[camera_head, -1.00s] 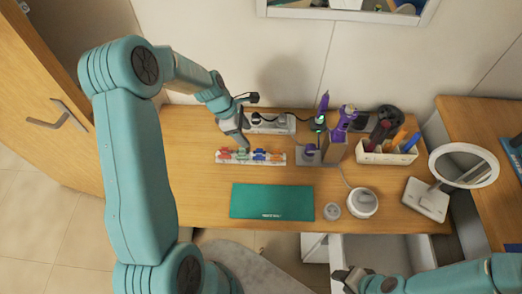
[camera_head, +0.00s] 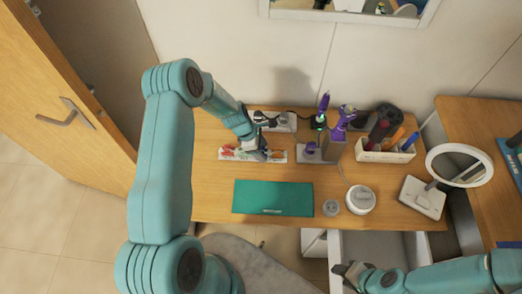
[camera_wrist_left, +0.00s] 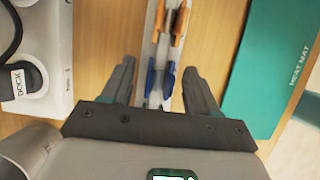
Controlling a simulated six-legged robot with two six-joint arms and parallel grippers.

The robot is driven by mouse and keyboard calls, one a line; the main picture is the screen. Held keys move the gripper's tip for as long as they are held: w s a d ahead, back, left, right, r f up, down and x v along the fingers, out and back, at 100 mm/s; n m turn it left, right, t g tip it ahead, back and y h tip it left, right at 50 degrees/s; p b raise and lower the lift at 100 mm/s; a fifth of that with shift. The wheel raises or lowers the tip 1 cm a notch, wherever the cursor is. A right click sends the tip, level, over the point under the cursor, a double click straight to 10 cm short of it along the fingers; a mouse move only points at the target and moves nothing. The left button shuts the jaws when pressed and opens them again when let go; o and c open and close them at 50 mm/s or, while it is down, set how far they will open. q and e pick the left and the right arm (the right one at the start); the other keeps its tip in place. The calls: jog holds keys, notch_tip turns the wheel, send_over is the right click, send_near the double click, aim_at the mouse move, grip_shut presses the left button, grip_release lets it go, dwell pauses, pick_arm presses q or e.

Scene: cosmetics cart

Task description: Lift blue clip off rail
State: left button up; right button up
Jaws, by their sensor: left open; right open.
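The white rail (camera_head: 226,156) lies on the wooden desk behind the green mat and carries coloured clips. In the left wrist view the rail (camera_wrist_left: 154,35) runs up between my fingers. The blue clip (camera_wrist_left: 169,78) sits on it between my two open fingers, with gaps on both sides. An orange clip (camera_wrist_left: 180,25) is farther along the rail. My left gripper (camera_head: 260,154) is over the right part of the rail and hides the blue clip in the head view; the wrist view also shows this gripper (camera_wrist_left: 160,72). My right gripper (camera_head: 346,271) is open and empty by the drawer.
The green heat mat (camera_head: 273,198) lies in front of the rail. A power strip (camera_head: 284,122) is behind it. A holder with purple tools (camera_head: 308,152) stands close on the right. A white organiser (camera_head: 385,154), a round white pot (camera_head: 361,199) and a mirror (camera_head: 459,165) are farther right.

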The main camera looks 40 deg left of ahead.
pick_arm(q)
grip_shut()
